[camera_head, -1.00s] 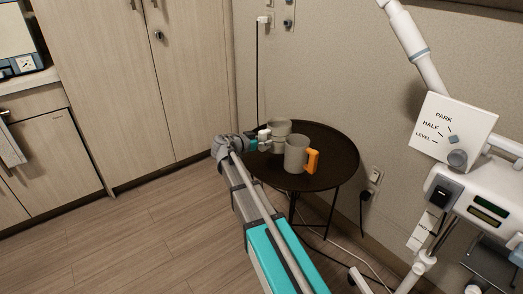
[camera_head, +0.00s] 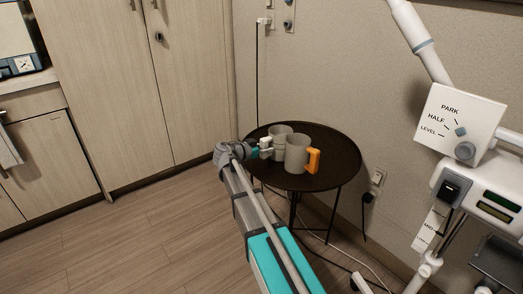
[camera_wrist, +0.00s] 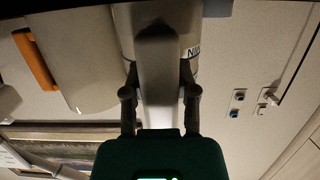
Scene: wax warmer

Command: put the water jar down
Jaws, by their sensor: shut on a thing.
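A grey jar (camera_head: 279,130) is at the back left of the round dark table (camera_head: 335,152). My gripper (camera_head: 265,147) is at its left side, shut on it. In the wrist view the jar (camera_wrist: 125,30) fills the top middle, with its pale handle (camera_wrist: 158,65) between my fingers (camera_wrist: 160,95) and part of a dark label showing. A second grey jar (camera_head: 297,153) with an orange handle stands in front and to the right, and hides part of the held jar. The held jar's base is hidden, so I cannot tell whether it touches the table.
The table's right half is clear. A wall with sockets (camera_head: 378,177) is close behind it. A white machine with a panel (camera_head: 455,125) stands at the right. Wooden cabinets (camera_head: 110,80) are at the left. A cable runs down behind the table.

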